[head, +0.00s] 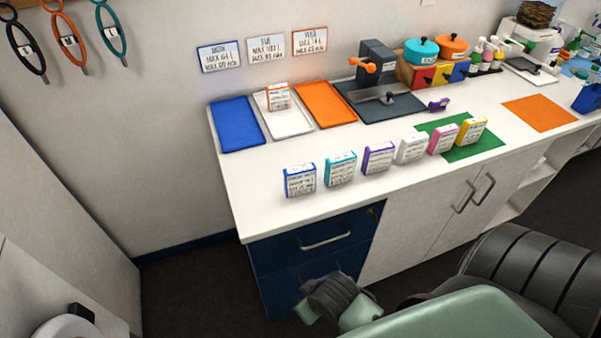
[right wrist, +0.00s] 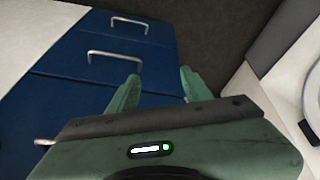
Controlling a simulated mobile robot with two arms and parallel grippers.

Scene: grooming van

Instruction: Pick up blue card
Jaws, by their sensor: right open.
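The blue card (head: 300,180) is a small white box-like card with a blue border and dark print. It stands upright near the front edge of the white counter, at the left end of a row of cards, above the blue drawers. My right gripper (head: 332,312) is low in front of the drawers, below the counter top and apart from the card. In the right wrist view its two green fingers (right wrist: 159,82) are spread with nothing between them. The card is not in the right wrist view. My left gripper is not in view.
Teal (head: 341,169), purple (head: 378,158), white, pink and yellow cards stand right of the blue one. Behind are blue (head: 237,124), white (head: 291,124) and orange (head: 325,104) trays; an orange-edged card (head: 278,96) is on the white one. Blue drawers (right wrist: 85,65) have protruding handles.

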